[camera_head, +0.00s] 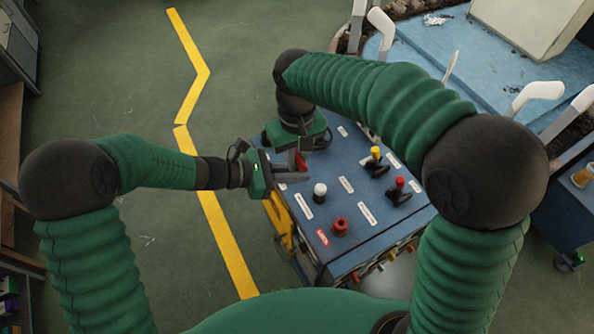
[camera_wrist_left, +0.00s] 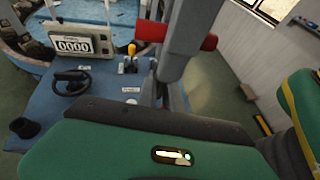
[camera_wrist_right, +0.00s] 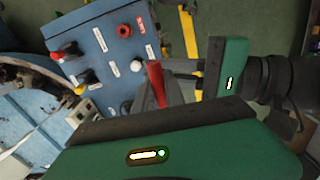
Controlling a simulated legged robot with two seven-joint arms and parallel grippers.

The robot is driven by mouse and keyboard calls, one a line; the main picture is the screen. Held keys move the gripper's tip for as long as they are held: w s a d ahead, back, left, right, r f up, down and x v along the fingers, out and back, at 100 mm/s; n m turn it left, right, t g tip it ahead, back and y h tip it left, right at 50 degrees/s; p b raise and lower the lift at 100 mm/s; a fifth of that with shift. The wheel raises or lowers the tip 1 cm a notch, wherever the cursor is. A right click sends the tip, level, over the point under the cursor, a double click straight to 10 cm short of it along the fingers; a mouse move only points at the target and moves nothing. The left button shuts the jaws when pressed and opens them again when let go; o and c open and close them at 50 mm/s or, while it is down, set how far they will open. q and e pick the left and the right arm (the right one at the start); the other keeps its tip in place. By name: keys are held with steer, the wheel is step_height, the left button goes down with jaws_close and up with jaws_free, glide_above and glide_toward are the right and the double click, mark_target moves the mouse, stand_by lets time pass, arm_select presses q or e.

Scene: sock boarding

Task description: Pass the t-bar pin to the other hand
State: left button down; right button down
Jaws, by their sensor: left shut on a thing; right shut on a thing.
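The red t-bar pin (camera_head: 301,161) is between my two grippers, above the left edge of the blue console. My left gripper (camera_head: 296,174) reaches in from the left and is shut on it. In the left wrist view, red ends of the pin (camera_wrist_left: 208,42) show on both sides of the grey fingers. My right gripper (camera_head: 302,150) points down from above and is also shut on the pin; its fingers are mostly hidden in the head view. In the right wrist view, the pin (camera_wrist_right: 156,85) stands between the right fingers, with the left gripper (camera_wrist_right: 185,68) close beside it.
The blue console (camera_head: 355,240) below carries a white knob (camera_head: 319,190), a red knob (camera_head: 340,227), a yellow-topped lever (camera_head: 376,153) and a red-topped lever (camera_head: 399,185). A counter reading 0000 (camera_wrist_left: 75,46) and a handwheel (camera_wrist_left: 72,82) show in the left wrist view. Open floor lies left.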

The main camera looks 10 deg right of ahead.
steer(key=c, duration=1.3)
jaws_free()
